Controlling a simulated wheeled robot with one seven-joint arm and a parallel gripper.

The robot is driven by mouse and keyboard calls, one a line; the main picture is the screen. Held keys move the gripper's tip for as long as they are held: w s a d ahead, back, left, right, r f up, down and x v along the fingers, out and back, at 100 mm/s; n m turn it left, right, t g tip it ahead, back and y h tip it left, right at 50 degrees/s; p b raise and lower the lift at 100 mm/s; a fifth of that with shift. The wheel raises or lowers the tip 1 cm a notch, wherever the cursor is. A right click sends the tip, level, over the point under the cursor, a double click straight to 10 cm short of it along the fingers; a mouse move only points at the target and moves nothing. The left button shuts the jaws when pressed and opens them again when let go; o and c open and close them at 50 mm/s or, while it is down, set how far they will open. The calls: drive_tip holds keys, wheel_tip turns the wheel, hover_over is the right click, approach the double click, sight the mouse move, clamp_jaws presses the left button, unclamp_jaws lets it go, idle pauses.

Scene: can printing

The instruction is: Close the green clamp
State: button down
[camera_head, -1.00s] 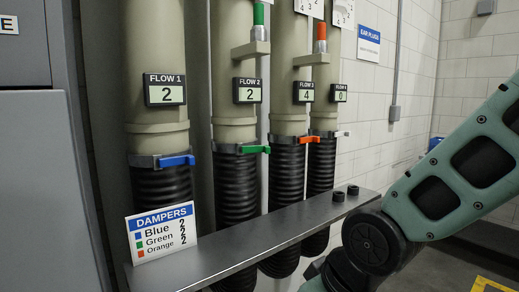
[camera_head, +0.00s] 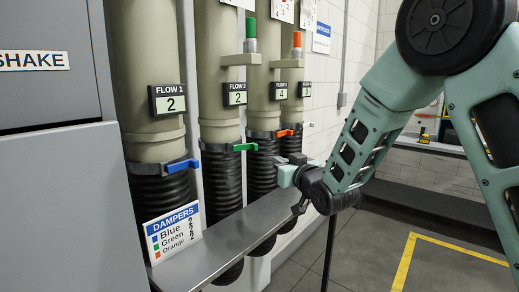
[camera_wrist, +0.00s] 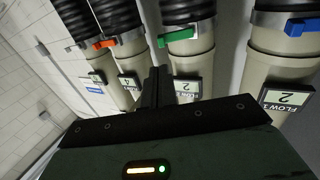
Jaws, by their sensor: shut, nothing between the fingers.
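The green clamp handle (camera_head: 245,147) sits on the metal band of the second pipe and sticks out to the right, in the head view. It also shows in the wrist view, top centre (camera_wrist: 177,37). My gripper (camera_head: 281,160) is in front of the pipes, to the right of the green handle and a little below it, apart from it. In the wrist view the dark fingers (camera_wrist: 157,82) are together and empty, pointing toward the pipes just below the green handle in the picture.
A blue handle (camera_head: 182,166) is on the first pipe and an orange handle (camera_head: 285,133) is on the third. A metal shelf (camera_head: 222,240) runs below, carrying a DAMPERS sign (camera_head: 173,233). Flow displays (camera_head: 168,101) read 2, 2, 4 on the nearest pipes.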

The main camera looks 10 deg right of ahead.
sight(257, 149)
drive_tip(key=p+x, duration=0.5)
drive_tip(key=x, duration=0.6)
drive_tip(key=shift+w+a, duration=0.1)
drive_tip(key=shift+w, duration=0.25)
drive_tip(key=w+n+y+b, duration=0.1)
drive_tip(key=w+y+b, duration=0.1)
drive_tip(key=w+d+n+g+y+b, duration=0.1)
drive_tip(key=w+b, duration=0.1)
drive_tip(key=b, duration=0.1)
drive_tip(key=shift+d+n+y, duration=0.1)
drive_tip(key=shift+n+y, duration=0.2)
drive_tip(key=shift+y, duration=0.1)
drive_tip(key=shift+r, duration=0.1)
drive_tip(key=shift+d+b, duration=0.1)
drive_tip(key=shift+b, duration=0.25)
